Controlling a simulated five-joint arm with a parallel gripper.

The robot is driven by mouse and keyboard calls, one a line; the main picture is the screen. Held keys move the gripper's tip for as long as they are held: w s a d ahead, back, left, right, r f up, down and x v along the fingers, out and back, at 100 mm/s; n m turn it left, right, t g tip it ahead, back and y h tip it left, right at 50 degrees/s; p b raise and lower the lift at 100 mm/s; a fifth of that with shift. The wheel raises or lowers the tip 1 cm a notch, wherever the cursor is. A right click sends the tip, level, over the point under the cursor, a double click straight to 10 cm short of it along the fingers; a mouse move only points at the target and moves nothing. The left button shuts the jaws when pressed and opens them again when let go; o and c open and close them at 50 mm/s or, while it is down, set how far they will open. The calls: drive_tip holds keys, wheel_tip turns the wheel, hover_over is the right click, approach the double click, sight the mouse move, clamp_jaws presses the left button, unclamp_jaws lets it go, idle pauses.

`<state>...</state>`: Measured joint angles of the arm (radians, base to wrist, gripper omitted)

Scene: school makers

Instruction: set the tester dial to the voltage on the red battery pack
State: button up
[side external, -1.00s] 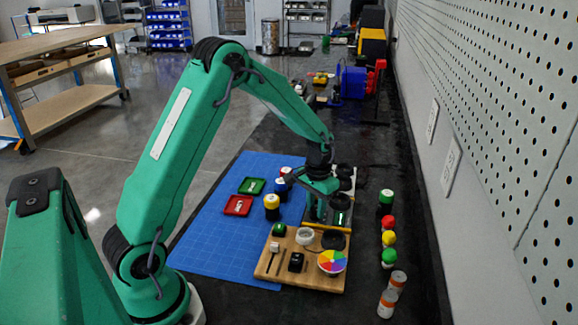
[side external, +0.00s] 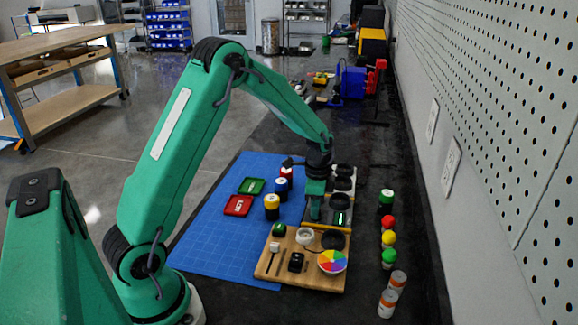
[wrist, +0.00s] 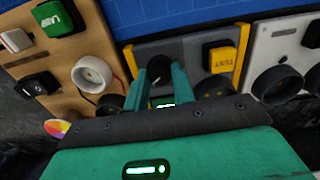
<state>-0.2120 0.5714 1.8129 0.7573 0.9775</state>
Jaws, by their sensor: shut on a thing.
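The red battery pack (side external: 237,205) lies flat on the blue mat in the side view; its white label is too small to read. The tester (wrist: 184,46) is a grey and yellow panel in the wrist view, with a black dial (wrist: 159,70), a yellow button (wrist: 220,59) and a lit green display (wrist: 163,103) partly hidden by my fingers. My gripper (wrist: 159,82) is down at the tester, its two green fingers on either side of the dial and shut on it. It also shows in the side view (side external: 314,212), where it hides the dial.
A green pack (side external: 250,186) lies beside the red one on the blue mat (side external: 215,240). A wooden board (side external: 277,277) with a color wheel, switches and a white ring adjoins the tester; a white panel (wrist: 265,48) is on its other side. Several capped jars (side external: 388,240) stand along the right.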

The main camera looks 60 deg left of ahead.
drive_tip(key=shift+r+m, duration=0.1)
drive_tip(key=shift+m, duration=1.1)
drive_tip(key=o, duration=1)
drive_tip(key=shift+r, duration=0.1)
wheel_tip(320, 180, up, 7)
drive_tip(key=shift+r, duration=0.25)
